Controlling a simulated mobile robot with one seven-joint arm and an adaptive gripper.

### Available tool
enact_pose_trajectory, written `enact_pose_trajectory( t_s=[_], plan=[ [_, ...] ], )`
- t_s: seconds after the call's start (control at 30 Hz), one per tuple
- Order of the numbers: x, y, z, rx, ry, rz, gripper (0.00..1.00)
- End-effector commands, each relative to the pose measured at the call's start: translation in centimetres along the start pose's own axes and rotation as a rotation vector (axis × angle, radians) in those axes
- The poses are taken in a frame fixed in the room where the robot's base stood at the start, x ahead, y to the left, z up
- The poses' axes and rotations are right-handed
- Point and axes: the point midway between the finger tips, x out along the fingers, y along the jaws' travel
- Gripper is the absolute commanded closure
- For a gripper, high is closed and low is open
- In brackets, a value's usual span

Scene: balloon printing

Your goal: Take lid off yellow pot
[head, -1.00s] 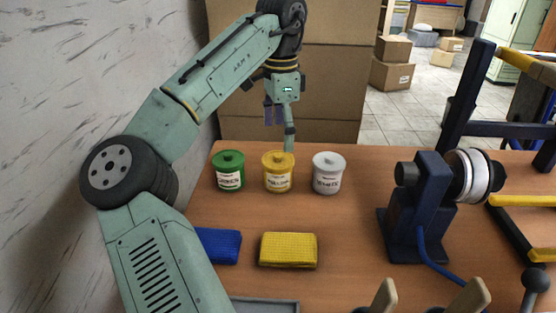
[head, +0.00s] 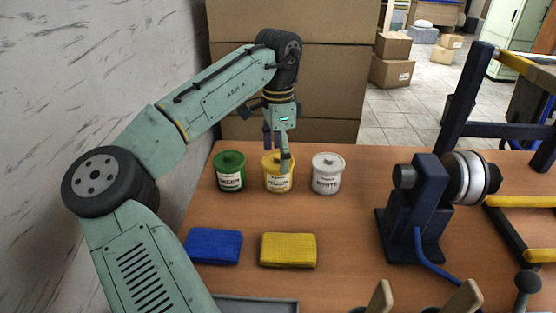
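The yellow pot (head: 278,183) stands upright on the table between a green pot (head: 230,176) and a white pot (head: 327,176). It has a yellow lid (head: 270,160), partly hidden by my gripper. My gripper (head: 277,157) points down at the top of the yellow pot. Its fingers are apart. The greenish one comes down in front of the lid's right side and the dark one is at the lid's left and back. I cannot tell whether either finger touches the lid.
A blue cloth (head: 213,246) and a yellow cloth (head: 288,250) lie in front of the pots. A dark blue machine with a roller (head: 415,205) stands at the right. Cardboard boxes (head: 325,95) are behind the table (head: 345,225). A wall is at the left.

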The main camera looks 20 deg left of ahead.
Motion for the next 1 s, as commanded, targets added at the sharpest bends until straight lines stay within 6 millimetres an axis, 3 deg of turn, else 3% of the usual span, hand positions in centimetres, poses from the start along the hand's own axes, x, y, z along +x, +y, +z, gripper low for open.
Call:
enact_pose_trajectory(
  t_s=[0.4, 0.93, 1.0],
  plan=[
    [0.07, 0.01, 0.01, 0.000, -0.001, 0.001, 0.55],
    [0.15, 0.02, 0.04, 0.000, -0.003, 0.005, 0.57],
    [-0.17, 0.02, 0.04, 0.000, -0.003, 0.005, 0.63]
  ],
)
